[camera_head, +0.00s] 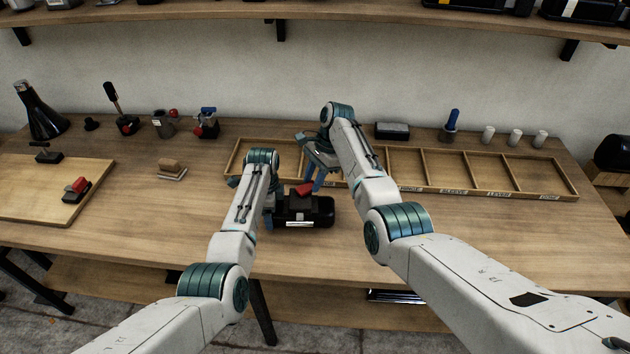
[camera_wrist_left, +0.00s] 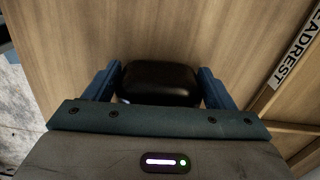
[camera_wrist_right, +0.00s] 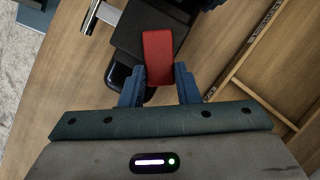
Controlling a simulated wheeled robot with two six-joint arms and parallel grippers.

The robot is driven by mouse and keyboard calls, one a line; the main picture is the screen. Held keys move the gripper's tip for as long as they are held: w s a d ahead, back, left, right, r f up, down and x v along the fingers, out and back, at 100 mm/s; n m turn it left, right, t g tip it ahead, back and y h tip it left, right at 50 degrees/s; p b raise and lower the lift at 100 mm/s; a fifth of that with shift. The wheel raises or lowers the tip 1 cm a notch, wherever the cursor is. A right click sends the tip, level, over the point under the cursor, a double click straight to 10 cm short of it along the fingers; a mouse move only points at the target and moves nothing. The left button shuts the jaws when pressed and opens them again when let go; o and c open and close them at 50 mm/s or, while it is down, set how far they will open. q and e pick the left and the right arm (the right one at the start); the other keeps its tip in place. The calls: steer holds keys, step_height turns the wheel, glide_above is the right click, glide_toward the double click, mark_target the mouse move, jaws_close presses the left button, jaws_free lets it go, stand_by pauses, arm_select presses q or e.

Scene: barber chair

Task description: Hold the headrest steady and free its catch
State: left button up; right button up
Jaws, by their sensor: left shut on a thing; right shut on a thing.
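The black headrest (camera_head: 322,213) lies on the bench in front of the compartment tray, with metal posts showing in the right wrist view. My left gripper (camera_wrist_left: 160,70) is shut on the headrest, a finger on each side of its dark rounded cushion (camera_wrist_left: 160,84). In the head view its fingers are largely hidden by my left arm. The red catch (camera_head: 305,189) stands on top of the headrest's dark block. My right gripper (camera_head: 314,182) reaches down from above and is shut on the catch, which shows between its blue fingers in the right wrist view (camera_wrist_right: 158,45).
The long wooden tray (camera_head: 470,192) with labelled compartments lies behind the headrest; one label reads HEADREST (camera_wrist_left: 292,55). A wooden board (camera_head: 40,205) with a red-and-black part (camera_head: 76,189) is at left. Several tools and cups line the back. The bench's front right is clear.

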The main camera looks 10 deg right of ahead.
steer(key=shift+w+a+n+g+h, duration=0.2)
steer(key=shift+w+n+g+h, duration=0.15)
steer(key=shift+n, duration=0.65)
steer(key=o, duration=1)
steer(key=v, duration=1.2)
